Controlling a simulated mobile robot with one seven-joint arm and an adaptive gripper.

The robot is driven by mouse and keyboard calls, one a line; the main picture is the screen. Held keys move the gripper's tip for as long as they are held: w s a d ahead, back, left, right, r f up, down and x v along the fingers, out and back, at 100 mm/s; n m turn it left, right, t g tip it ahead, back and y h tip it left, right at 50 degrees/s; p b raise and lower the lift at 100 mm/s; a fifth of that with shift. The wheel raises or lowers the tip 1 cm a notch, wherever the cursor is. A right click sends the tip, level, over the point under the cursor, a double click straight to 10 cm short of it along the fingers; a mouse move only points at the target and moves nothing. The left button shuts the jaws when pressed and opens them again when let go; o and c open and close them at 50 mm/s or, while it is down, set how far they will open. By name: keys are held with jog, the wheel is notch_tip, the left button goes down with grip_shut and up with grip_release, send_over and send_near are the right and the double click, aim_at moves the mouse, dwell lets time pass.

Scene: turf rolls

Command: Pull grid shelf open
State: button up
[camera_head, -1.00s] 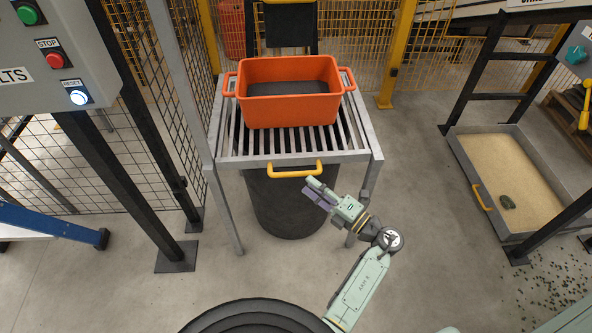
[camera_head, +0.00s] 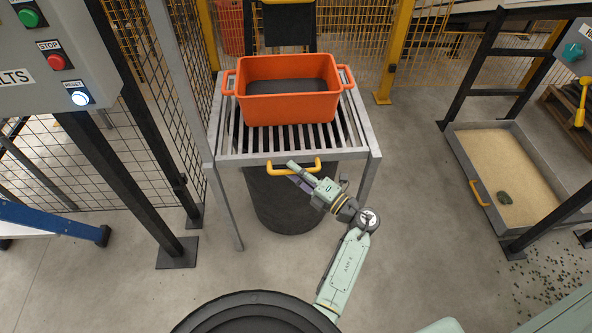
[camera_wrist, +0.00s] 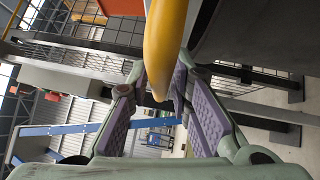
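The grid shelf (camera_head: 230,147) is a grey frame of metal bars with a yellow handle (camera_head: 318,166) on its front edge. My gripper (camera_head: 295,173) is at the handle's left-middle part, reaching in from the lower right. In the wrist view, the yellow handle (camera_wrist: 165,40) runs down between the two purple-padded fingers of my gripper (camera_wrist: 158,85). The fingers stand apart, with the handle between them. I cannot tell whether either pad touches it.
An orange crate (camera_head: 290,108) sits on the grid. A dark round bin (camera_head: 285,205) stands beneath it. A control box (camera_head: 60,50) is at left. A sand-filled tray (camera_head: 470,185) lies at right. Floor in front of the grid's right side is clear.

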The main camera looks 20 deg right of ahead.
grip_shut()
jog(key=shift+s, duration=0.15)
dwell(0.5)
